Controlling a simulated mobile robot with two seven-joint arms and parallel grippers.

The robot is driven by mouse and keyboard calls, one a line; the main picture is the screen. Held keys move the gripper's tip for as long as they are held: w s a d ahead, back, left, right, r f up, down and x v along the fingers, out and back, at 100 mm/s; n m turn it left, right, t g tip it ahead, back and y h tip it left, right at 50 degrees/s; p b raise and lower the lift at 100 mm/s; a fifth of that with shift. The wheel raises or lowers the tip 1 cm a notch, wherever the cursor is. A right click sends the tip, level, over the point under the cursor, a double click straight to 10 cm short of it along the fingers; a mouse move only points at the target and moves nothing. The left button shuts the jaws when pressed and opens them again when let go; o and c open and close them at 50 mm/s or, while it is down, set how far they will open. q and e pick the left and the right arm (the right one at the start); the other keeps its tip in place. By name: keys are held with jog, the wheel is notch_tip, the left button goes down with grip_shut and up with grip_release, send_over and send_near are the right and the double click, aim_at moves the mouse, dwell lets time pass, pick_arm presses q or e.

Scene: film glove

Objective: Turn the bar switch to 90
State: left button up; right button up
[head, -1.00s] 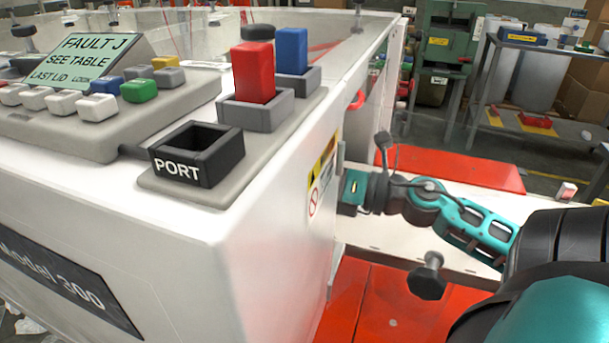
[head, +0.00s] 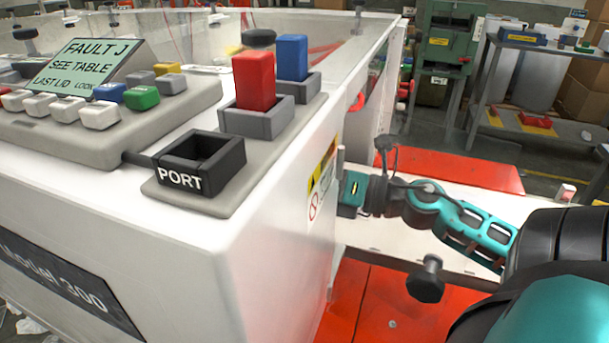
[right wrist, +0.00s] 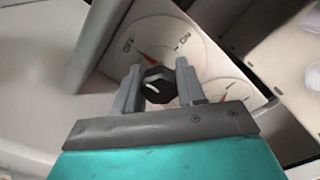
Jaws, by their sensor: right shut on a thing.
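In the right wrist view, a black knob (right wrist: 158,86) with a white mark sits between the two grey fingertips of my right gripper (right wrist: 159,92). The gripper is shut on this knob. Behind it is a white dial plate (right wrist: 205,58) with OFF and ON lettering and a red pointer. In the head view, my right gripper (head: 353,192) is at the side wall of the white machine (head: 270,270). The machine's edge hides its fingertips and the knob there. I cannot read the knob's angle in degrees. My left gripper is not in view.
On the machine top are a red block (head: 254,80), a blue block (head: 291,57), an empty black PORT socket (head: 222,172) and a display panel (head: 88,62) with coloured keys. A black-headed post (head: 426,279) stands below my right arm.

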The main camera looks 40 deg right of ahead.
jog(key=shift+r+m+p, duration=0.25)
jog(key=shift+m+p, duration=0.25)
jog(key=shift+p, duration=0.35)
jog(key=m+p, duration=0.2)
jog(key=p, duration=0.1)
jog(key=shift+r+m, duration=0.1)
jog(key=shift+m, duration=0.2)
jog(key=m+p, duration=0.1)
jog(key=p, duration=0.1)
jog(key=m+p, duration=0.2)
jog(key=shift+f+m, duration=0.2)
jog(key=shift+m, duration=0.6)
jog(key=shift+f+m+p, duration=0.15)
jog(key=shift+m+p, duration=0.2)
jog(key=shift+m, duration=0.55)
jog(key=m, duration=0.2)
jog(key=shift+m, duration=0.3)
jog(key=m, duration=0.3)
jog(key=shift+m, duration=0.3)
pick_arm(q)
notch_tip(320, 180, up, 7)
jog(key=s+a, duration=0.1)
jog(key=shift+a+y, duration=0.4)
pick_arm(e)
jog(key=shift+f+m, duration=0.1)
jog(key=shift+m, duration=0.4)
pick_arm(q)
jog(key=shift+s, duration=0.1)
